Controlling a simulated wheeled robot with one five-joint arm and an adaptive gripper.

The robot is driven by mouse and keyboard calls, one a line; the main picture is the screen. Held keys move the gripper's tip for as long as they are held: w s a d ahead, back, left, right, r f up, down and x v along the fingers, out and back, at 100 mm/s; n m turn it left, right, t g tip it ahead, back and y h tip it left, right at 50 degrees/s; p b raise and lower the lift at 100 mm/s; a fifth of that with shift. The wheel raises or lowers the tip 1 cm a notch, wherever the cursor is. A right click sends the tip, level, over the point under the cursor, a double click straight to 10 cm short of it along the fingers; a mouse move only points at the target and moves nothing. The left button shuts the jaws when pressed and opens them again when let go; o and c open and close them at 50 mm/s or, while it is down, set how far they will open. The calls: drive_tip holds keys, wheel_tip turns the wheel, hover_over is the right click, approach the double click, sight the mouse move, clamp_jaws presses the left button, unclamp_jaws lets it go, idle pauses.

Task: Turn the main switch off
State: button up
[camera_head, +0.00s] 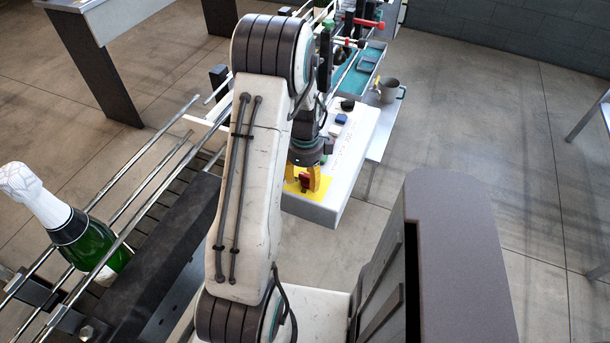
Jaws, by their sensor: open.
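The main switch (305,181) shows as a red part on a yellow plate (294,187), at the near end of the white control box. My gripper (312,178) hangs from my arm directly over the switch, pointing down. Its jaws are open, with an orange-yellow finger beside the red part. The gripper and wrist cover part of the switch, so I cannot tell which way the switch is turned or whether a finger touches it.
The white box (352,150) also bears a blue button (341,119) and a black knob (347,105).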

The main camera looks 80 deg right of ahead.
drive_tip(key=shift+c, duration=0.3)
clamp_jaws()
drive_tip(key=shift+f+n, duration=0.1)
drive_tip(key=shift+n, duration=0.2)
drive_tip(key=n+b, duration=0.2)
drive_tip(key=shift+s+a+n, duration=0.1)
drive_tip(key=shift+n, duration=0.2)
drive_tip(key=n+b, duration=0.1)
drive_tip(key=n, duration=0.1)
drive_tip(key=n+b, duration=0.1)
drive_tip(key=n, duration=0.2)
drive_tip(key=shift+s+a+n, duration=0.15)
drive_tip(key=shift+n, duration=0.15)
drive_tip(key=n+b, duration=0.2)
drive_tip(key=n, duration=0.2)
drive_tip(key=shift+s, duration=0.15)
drive_tip(key=shift+s+n+b, duration=0.2)
drive_tip(key=shift+n+b, duration=0.25)
drive_tip(key=shift+n, duration=2.05)
